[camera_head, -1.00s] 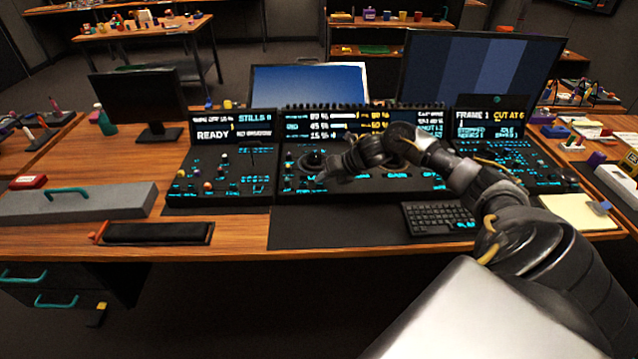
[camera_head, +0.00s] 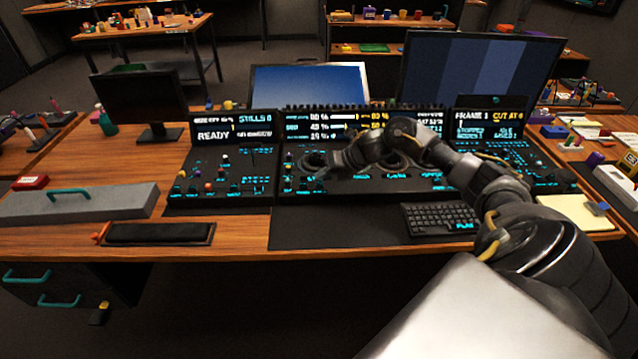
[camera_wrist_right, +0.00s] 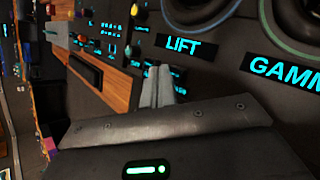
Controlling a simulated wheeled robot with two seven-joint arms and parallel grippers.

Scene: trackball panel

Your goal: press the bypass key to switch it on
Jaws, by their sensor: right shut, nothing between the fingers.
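My right gripper (camera_head: 323,173) is shut and empty, low over the left part of the middle control panel (camera_head: 370,183). In the right wrist view its two grey fingers (camera_wrist_right: 158,90) lie together, close to the panel face. Small cyan-lettered labels show just beyond the fingertips, partly hidden by them and too small to read. I cannot make out which control is the bypass key or whether it is lit. I cannot tell whether the fingertips touch the panel. My left gripper is out of view.
The wrist view shows large ringed trackballs (camera_wrist_right: 196,8) beside a LIFT label (camera_wrist_right: 183,47). A left panel (camera_head: 220,182) holds small coloured knobs. A keyboard (camera_head: 440,217) lies in front, and monitors (camera_head: 480,70) stand behind. The black mat (camera_head: 330,230) has free room.

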